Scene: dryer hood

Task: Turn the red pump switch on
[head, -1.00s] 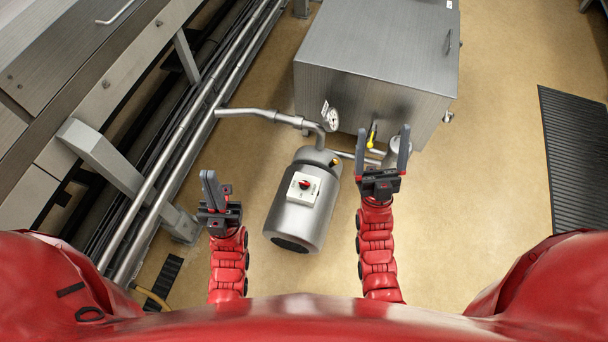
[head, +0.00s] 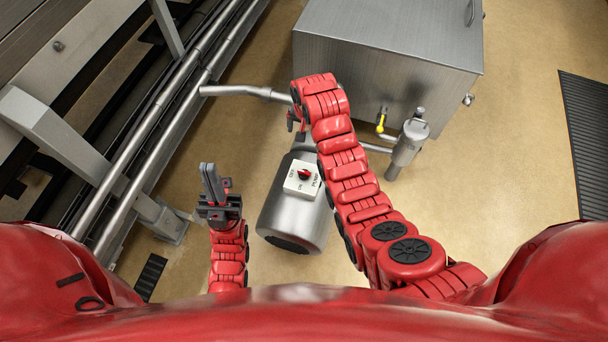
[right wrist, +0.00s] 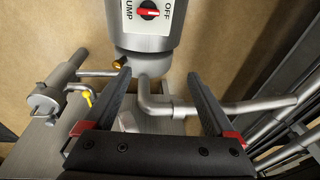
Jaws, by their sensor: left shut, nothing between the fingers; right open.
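The red pump switch (head: 303,175) sits on a white plate (head: 293,187) on top of the steel pump motor (head: 292,217). The plate bears OFF, ON and PUMP lettering; I cannot surely tell the knob's setting. The switch also shows at the top of the right wrist view (right wrist: 148,12). My right arm reaches past the motor's right side, and its gripper (head: 295,121) is mostly hidden beyond the switch. In the right wrist view my right gripper (right wrist: 158,74) is open and empty, apart from the switch. My left gripper (head: 211,184) is shut and empty, left of the motor.
A large steel box (head: 390,55) stands behind the pump. A pipe (head: 240,92) runs left from the pump, and a yellow-handled valve (head: 380,124) is at right. Long rails (head: 160,145) and machinery line the left.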

